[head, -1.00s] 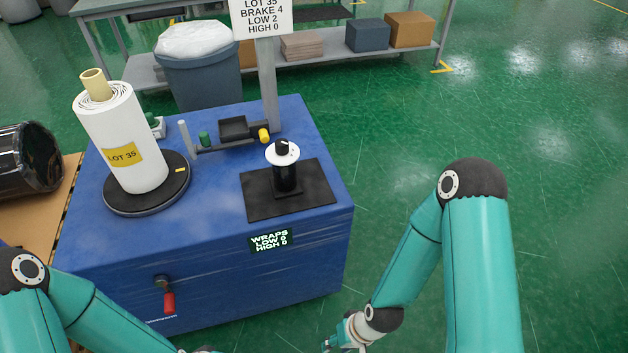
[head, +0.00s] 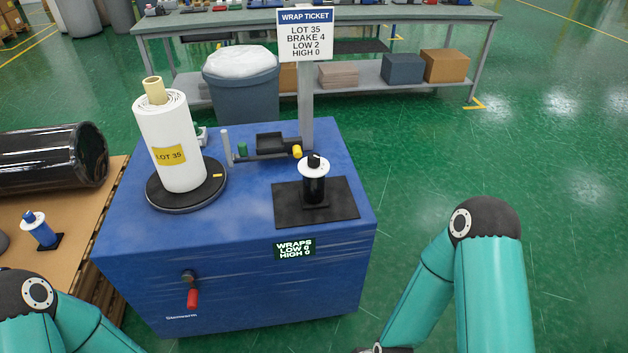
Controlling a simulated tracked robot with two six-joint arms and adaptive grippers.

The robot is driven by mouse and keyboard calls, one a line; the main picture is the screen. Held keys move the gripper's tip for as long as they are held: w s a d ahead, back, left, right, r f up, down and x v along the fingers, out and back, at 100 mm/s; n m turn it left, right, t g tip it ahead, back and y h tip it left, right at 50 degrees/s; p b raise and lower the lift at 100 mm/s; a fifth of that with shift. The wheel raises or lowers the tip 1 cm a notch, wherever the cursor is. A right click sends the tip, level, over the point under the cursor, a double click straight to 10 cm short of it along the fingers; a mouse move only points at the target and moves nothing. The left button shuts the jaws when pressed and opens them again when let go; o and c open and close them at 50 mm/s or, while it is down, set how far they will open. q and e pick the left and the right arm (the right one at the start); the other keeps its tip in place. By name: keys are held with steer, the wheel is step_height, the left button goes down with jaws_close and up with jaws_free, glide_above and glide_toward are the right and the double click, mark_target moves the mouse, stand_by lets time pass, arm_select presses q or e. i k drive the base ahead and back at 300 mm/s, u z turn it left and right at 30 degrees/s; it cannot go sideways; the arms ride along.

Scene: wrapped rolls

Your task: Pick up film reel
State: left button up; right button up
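A black reel with a white top flange and black knob (head: 314,185) stands upright on a black mat (head: 344,209) on the blue machine's right side. A second reel, blue with a white flange (head: 40,231), stands tilted in the picture on the cardboard-topped pallet at the far left. I cannot tell which one is the film reel. A white wrapped roll labelled LOT 35 (head: 168,140) stands on a black turntable (head: 187,201). Both my arms reach down past the bottom edge.
A sign post reads LOT 35, BRAKE 4, LOW 2, HIGH 0 (head: 305,40). A bin (head: 242,90) and bench stand behind. A black roll (head: 50,160) lies left. Green floor is clear at right.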

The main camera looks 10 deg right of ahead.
mark_target(313, 195)
steer(key=i, duration=0.85)
steer(key=z, duration=0.2)
steer(key=k, duration=0.9)
steer(key=u, duration=0.2)
steer(key=i, duration=0.9)
steer(key=z, duration=0.05)
